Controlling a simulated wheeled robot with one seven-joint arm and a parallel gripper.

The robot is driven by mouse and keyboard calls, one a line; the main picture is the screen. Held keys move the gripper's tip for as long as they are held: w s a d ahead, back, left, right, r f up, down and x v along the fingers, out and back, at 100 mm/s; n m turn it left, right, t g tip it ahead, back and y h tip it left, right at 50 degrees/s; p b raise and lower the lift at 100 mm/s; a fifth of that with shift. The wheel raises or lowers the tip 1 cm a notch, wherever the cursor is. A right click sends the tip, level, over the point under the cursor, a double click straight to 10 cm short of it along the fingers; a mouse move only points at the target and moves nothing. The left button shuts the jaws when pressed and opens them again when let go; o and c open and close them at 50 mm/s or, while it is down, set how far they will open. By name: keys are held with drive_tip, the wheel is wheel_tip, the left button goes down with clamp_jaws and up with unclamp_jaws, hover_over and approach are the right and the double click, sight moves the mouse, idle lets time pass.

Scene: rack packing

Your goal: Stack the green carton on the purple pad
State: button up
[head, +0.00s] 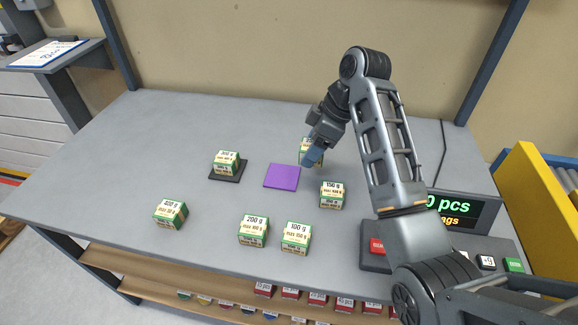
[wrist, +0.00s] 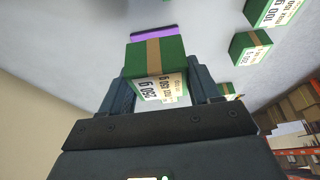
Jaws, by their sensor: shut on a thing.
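My gripper (wrist: 160,92) is shut on a green carton (wrist: 155,56) with a tan tape strip and a white label. In the head view this carton (head: 306,146) is partly hidden by my gripper (head: 314,155), behind and to the right of the purple pad. The purple pad (head: 282,177) lies flat and bare on the table. It also shows in the wrist view (wrist: 153,30), just beyond the held carton. I cannot tell whether the held carton touches the table.
Other green-and-white cartons stand around the pad: one on a dark pad (head: 226,162) to the left, one close at right (head: 332,195), and several (head: 254,230) along the front. A scale display (head: 462,207) stands at the right. The table's back left is clear.

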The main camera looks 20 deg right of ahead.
hover_over(277, 175)
drive_tip(key=d, duration=0.1)
drive_tip(key=f, duration=0.4)
drive_tip(key=shift+s+d+f, duration=0.1)
drive_tip(key=shift+s, duration=0.25)
drive_tip(key=shift+f+p, duration=0.5)
drive_tip(key=shift+f, duration=1.4)
drive_tip(key=shift+f, duration=0.1)
drive_tip(key=o, duration=1.2)
drive_tip(key=shift+f, duration=0.1)
drive_tip(key=v, duration=1.2)
